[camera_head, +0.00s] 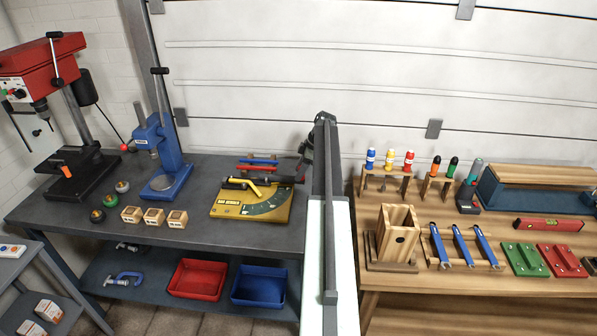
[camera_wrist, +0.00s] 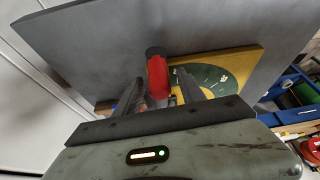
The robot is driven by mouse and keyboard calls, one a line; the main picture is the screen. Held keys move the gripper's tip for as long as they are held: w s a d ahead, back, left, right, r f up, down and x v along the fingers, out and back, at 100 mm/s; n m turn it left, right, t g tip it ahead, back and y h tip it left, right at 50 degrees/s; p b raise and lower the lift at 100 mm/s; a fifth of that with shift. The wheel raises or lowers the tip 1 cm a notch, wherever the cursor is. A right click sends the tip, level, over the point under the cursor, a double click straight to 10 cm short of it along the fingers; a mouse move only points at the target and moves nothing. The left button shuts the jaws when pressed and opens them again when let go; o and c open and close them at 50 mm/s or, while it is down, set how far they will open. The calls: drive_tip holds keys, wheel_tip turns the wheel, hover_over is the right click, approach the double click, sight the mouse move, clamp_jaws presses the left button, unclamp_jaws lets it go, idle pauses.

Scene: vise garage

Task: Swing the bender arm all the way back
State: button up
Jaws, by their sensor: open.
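The bender is a yellow plate (camera_head: 228,209) with a dark green dial (camera_head: 268,207) on the grey workbench, left of my arm in the head view. In the wrist view a red grip with a black end (camera_wrist: 158,76) stands up between the two fingers of my gripper (camera_wrist: 160,92). The fingers are apart, and I cannot tell whether either touches the grip. The green dial (camera_wrist: 207,78) shows behind the right finger. In the head view my arm hides most of my gripper.
Behind the bender is a small rack with red and blue bars (camera_head: 258,162). A blue press (camera_head: 165,165) and wooden blocks (camera_head: 154,217) stand to its left. A wooden bench (camera_head: 470,216) with tools is right of my arm. Bare grey bench top lies in front of the bender.

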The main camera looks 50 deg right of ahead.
drive_tip(key=p+v, duration=0.5)
drive_tip(key=v, duration=0.1)
drive_tip(key=shift+r, duration=0.4)
drive_tip(key=shift+s, duration=0.1)
